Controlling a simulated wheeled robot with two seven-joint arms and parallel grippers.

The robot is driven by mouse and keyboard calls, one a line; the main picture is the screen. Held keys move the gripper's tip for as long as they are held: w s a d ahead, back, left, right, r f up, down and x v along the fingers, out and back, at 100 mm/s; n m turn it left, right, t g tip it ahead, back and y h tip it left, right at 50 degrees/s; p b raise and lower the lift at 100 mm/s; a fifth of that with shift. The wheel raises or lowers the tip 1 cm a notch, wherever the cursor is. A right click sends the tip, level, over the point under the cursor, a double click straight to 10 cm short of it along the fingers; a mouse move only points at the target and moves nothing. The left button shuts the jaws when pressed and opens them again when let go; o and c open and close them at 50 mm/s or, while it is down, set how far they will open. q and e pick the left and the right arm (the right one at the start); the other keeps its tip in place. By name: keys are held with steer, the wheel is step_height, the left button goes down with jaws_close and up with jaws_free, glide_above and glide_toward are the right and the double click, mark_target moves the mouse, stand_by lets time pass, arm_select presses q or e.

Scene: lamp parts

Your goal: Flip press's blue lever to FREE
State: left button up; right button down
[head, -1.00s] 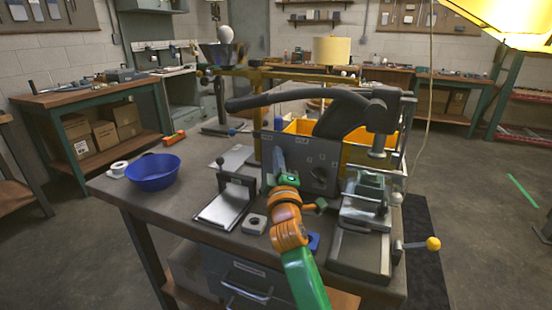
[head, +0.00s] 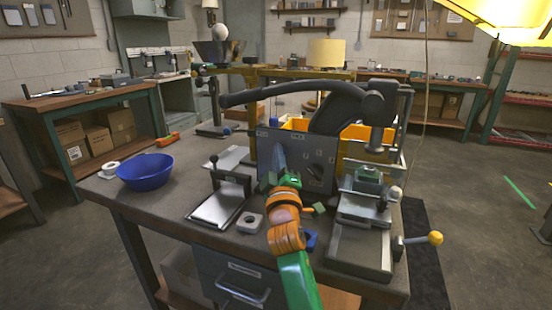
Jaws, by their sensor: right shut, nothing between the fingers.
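The press (head: 368,105) stands at the right of the workbench, with a long dark handle reaching left. A grey upright panel (head: 322,150) with small labels and a dark dial-like part is below the handle. My left gripper is not in view.
A blue bowl (head: 146,172) sits at the bench's left. A small stand with a pale plate (head: 217,206), a grey block (head: 250,222) and a blue piece (head: 310,240) lie near the arm. A yellow bin (head: 357,150) is behind the panel. A yellow-knobbed handle (head: 435,238) sticks out right.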

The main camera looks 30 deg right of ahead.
steer(key=shift+s+d+f+m+h+b, duration=0.2)
steer(key=shift+d+m+h+b, duration=0.15)
steer(key=shift+m+b, duration=0.55)
steer(key=shift+s+d+f+m+h+b, duration=0.1)
steer(key=shift+d+f+m+h+b, duration=0.2)
steer(key=shift+m+b, duration=0.55)
steer(key=shift+r+n, duration=0.1)
steer(key=shift+n, duration=0.15)
steer(key=shift+r+h, duration=0.1)
steer(key=shift+h, duration=0.15)
